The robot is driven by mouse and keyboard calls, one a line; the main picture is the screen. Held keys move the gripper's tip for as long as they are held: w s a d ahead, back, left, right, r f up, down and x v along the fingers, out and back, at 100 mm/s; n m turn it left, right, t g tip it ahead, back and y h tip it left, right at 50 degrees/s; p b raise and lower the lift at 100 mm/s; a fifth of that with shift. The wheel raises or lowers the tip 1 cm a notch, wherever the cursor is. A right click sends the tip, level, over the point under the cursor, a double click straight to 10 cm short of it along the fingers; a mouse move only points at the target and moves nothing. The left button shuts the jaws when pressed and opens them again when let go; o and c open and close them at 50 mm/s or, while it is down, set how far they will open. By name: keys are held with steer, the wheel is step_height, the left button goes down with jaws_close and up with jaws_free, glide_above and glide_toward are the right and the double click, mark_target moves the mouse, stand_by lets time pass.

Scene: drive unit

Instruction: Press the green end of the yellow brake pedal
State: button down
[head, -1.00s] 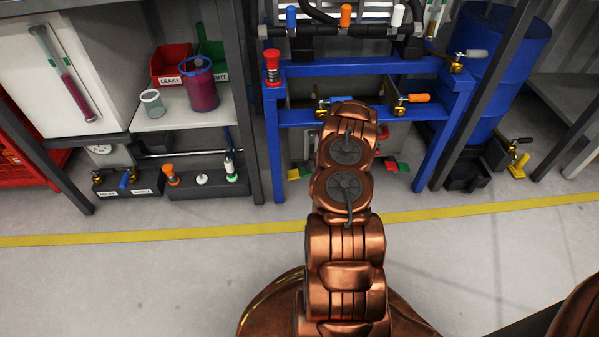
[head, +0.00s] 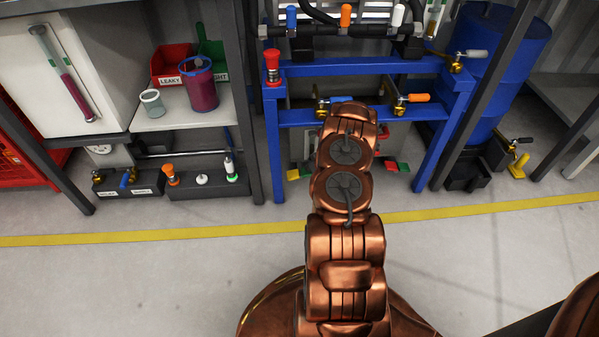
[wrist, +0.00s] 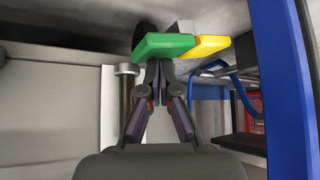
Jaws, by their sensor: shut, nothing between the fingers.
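In the wrist view the brake pedal shows close up at the top, with a green end (wrist: 163,46) on the left and a yellow part (wrist: 205,46) on the right. My gripper (wrist: 159,72) is shut and empty, its fingertips meeting at the lower edge of the green end. I cannot tell whether they touch it. In the head view my arm hides the gripper.
A blue frame (head: 272,150) surrounds the pedal area, and its post (wrist: 278,75) stands close at the right in the wrist view. A red-and-green piece (head: 397,166) lies low at the right. The floor in front is clear.

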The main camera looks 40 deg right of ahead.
steer(key=shift+f, duration=0.6)
steer(key=shift+r, duration=0.15)
steer(key=shift+r+p, duration=1.7)
steer(key=shift+r, duration=0.75)
